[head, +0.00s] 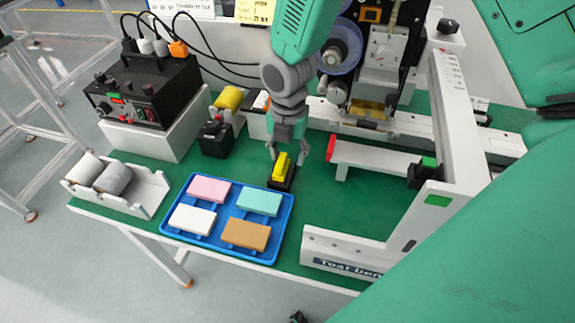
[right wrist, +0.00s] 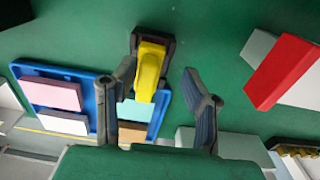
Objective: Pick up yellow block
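The yellow block (head: 281,166) sits upright in a small black holder (head: 280,184) on the green table, right of the blue tray. In the right wrist view the yellow block (right wrist: 150,68) shows in the black holder (right wrist: 137,42). My right gripper (head: 288,160) is above it, pointing down, with its fingers spread on either side of the block's upper part. In the right wrist view the gripper (right wrist: 158,72) is open, with visible gaps beside the block; contact is not apparent. My left gripper is not in view.
The blue tray (head: 224,240) holds pink, mint, white and tan blocks. A red-ended white bar (head: 372,158) and test bench frame (head: 345,250) stand right. A black power box (head: 145,95) and grey roller stand (head: 148,192) are left. Green table shows between the tray and bench.

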